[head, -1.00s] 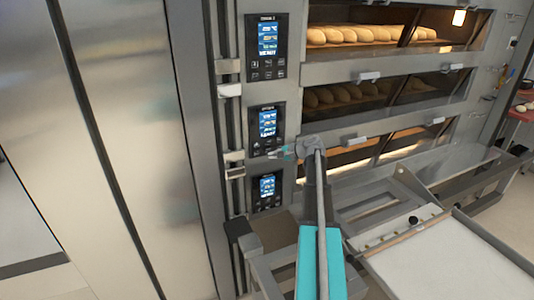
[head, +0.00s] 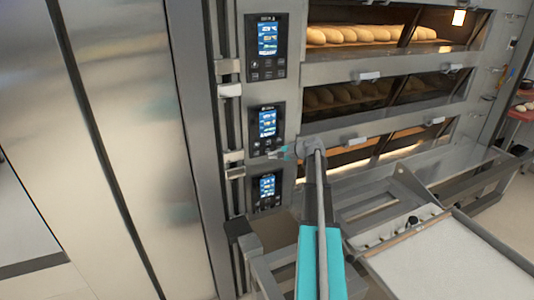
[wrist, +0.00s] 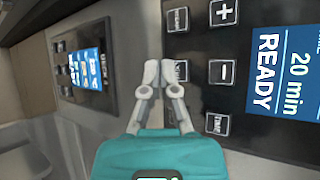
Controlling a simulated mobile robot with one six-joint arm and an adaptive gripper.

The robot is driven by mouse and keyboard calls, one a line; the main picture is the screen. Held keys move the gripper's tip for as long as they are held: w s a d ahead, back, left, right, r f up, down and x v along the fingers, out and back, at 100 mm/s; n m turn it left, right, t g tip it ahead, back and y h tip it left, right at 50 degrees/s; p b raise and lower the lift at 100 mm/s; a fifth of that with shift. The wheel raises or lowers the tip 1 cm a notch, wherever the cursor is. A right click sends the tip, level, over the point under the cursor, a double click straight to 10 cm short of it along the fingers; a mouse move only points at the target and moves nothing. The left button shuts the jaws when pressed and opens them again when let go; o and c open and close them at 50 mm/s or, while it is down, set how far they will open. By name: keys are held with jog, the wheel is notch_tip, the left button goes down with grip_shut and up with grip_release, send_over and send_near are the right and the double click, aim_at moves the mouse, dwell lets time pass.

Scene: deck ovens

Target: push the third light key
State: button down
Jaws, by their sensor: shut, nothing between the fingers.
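Three dark control panels with blue screens stand in a column in the head view: top (head: 268,45), middle (head: 267,130) and bottom (head: 267,190). My gripper (head: 284,153) is by the lower right of the middle panel. In the wrist view my gripper (wrist: 158,68) is shut and empty, its fingertips at the edge of the near panel (wrist: 255,125). A square key (wrist: 181,71) is just right of them, partly hidden. Another key (wrist: 178,20), a plus key (wrist: 223,11), a minus key (wrist: 222,71) and a further key (wrist: 217,124) show. Small labels are unreadable; contact is unclear.
A second panel (wrist: 80,72) lies left in the wrist view, across a grey strip. Oven decks with loaves (head: 365,36) stand right of the panels. Metal frames and a white-topped loader (head: 450,260) fill the lower right. A steel wall (head: 110,120) is left.

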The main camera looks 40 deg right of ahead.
jog(key=shift+w+d, duration=0.2)
jog(key=shift+w, duration=0.6)
dwell(1.1)
jog(key=shift+s, duration=0.15)
jog(key=shift+s+a, duration=0.2)
jog(key=shift+s, duration=0.5)
dwell(0.3)
jog(key=s, duration=0.3)
jog(key=s+a, duration=0.1)
jog(key=s, duration=0.1)
jog(key=shift+s+a, duration=0.2)
jog(key=shift+s, duration=0.2)
